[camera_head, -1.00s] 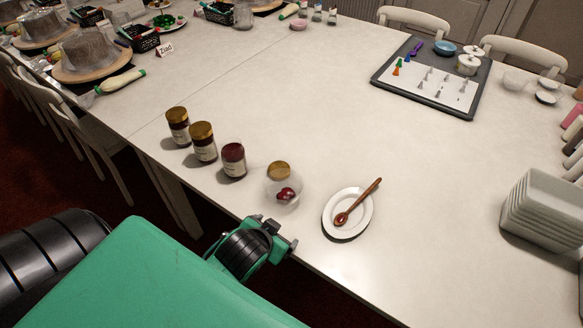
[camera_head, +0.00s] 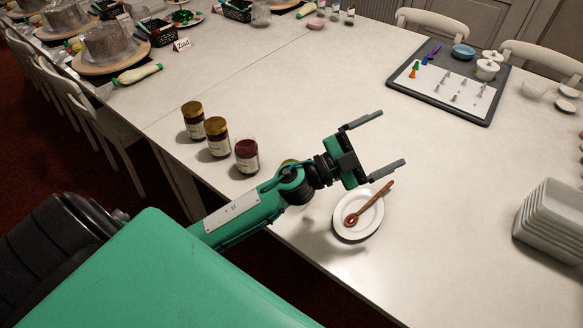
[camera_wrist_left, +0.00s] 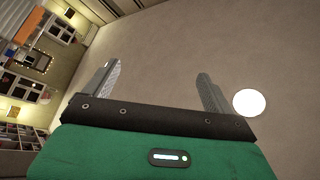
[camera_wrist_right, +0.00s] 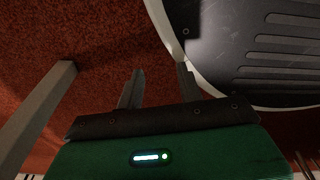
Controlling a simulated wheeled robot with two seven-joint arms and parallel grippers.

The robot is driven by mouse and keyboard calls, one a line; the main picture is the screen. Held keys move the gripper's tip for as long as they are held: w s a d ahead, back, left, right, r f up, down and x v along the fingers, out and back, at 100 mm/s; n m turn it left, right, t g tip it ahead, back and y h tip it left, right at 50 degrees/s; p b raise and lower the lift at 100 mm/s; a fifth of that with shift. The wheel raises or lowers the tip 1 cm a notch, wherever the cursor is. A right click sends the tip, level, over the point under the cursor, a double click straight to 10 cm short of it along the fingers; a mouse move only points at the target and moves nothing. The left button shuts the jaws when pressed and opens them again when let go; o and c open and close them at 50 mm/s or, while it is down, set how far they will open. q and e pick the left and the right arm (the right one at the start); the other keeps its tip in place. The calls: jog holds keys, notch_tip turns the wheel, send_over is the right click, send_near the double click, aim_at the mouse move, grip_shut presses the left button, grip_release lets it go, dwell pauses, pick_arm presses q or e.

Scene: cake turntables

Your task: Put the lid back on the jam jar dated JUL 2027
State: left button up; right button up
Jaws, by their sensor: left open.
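Three jam jars stand in a slanting row on the white table. The first jar (camera_head: 194,128) and second jar (camera_head: 217,144) wear gold lids; the third jar (camera_head: 247,160) is dark red and has no gold lid. Their label dates are too small to read. A loose gold lid (camera_head: 290,162) barely shows behind my left arm, right of the third jar. My left gripper (camera_head: 393,139) is open and empty, raised over the table beyond the saucer; its fingers also show in the left wrist view (camera_wrist_left: 159,70). My right gripper (camera_wrist_right: 160,68) shows only in its wrist view, fingers apart and empty.
A white saucer (camera_head: 344,228) with a brown spoon (camera_head: 369,202) lies near the front edge. Stacked white trays (camera_head: 550,225) stand at right, a dark board (camera_head: 473,114) with piping tips at back right. The table's middle is clear.

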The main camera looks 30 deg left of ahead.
pick_arm(q)
jog(key=d+m+g+h, duration=0.3)
jog(key=m+g, duration=0.3)
jog(key=m+g+y, duration=0.1)
jog(key=g+y, duration=1)
jog(key=y, duration=0.6)
send_over(291, 163)
jog(key=s+d, duration=0.1)
jog(key=shift+f, duration=5.5)
notch_tip(291, 163, down, 8)
jog(key=shift+s+d+f+p, duration=0.1)
jog(key=shift+s+p, duration=0.05)
jog(key=shift+p, duration=0.25)
jog(key=shift+f, duration=0.15)
notch_tip(291, 163, down, 5)
jog(key=shift+f+p, duration=0.1)
jog(key=shift+p, duration=0.45)
pick_arm(e)
jog(key=s, duration=0.3)
jog(key=shift+s+d+r, duration=0.1)
jog(key=shift+s+d, duration=0.15)
